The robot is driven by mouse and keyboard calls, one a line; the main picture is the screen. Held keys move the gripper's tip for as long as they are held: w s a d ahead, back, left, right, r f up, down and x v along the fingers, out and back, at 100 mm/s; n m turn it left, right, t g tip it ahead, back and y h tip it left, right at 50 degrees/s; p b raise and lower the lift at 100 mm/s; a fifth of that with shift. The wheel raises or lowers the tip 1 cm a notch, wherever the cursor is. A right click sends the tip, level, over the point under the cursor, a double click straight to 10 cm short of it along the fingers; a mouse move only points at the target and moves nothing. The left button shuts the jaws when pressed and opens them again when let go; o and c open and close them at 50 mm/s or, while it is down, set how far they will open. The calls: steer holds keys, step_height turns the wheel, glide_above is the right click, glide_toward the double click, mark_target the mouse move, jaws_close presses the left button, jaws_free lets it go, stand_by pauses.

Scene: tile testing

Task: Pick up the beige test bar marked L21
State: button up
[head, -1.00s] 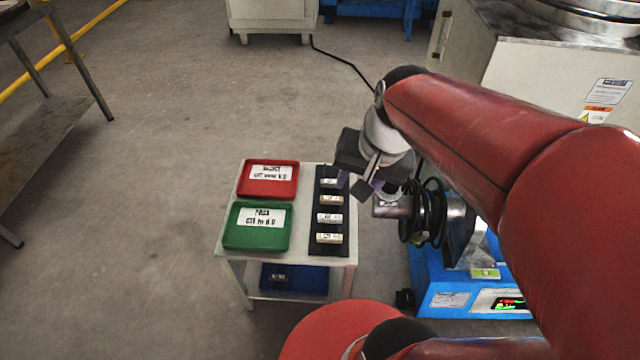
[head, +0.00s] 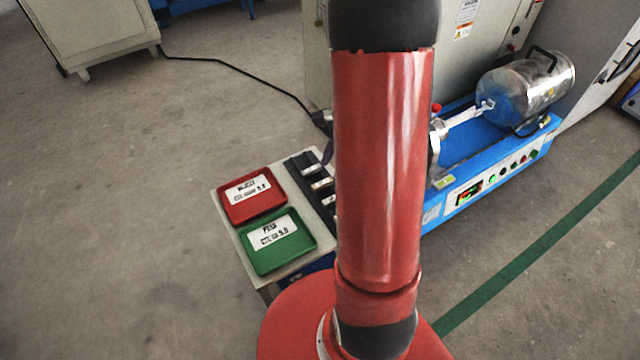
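Several small light bars lie in a row on a black rack (head: 295,172) on a small white table. I see a far bar (head: 311,169), a middle bar (head: 322,184) and part of a nearer bar (head: 329,200). Their marks are too small to read, so I cannot tell which is L21. My red arm stands upright in front and hides the rack's right and near part. My gripper is almost wholly hidden behind the arm.
A red tray (head: 228,211) and a green tray (head: 297,261), both labelled, sit left of the rack. A blue test machine (head: 490,168) with a metal cylinder stands to the right. A black cable (head: 235,68) crosses the floor. Floor at left is open.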

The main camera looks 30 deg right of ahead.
mark_target(323, 182)
steer(key=x, duration=0.5)
steer(key=shift+w+d+f+b, duration=0.1)
steer(key=shift+w+f+b, duration=0.1)
steer(key=shift+w+b, duration=0.15)
steer(key=shift+c, duration=0.3)
jaws_close()
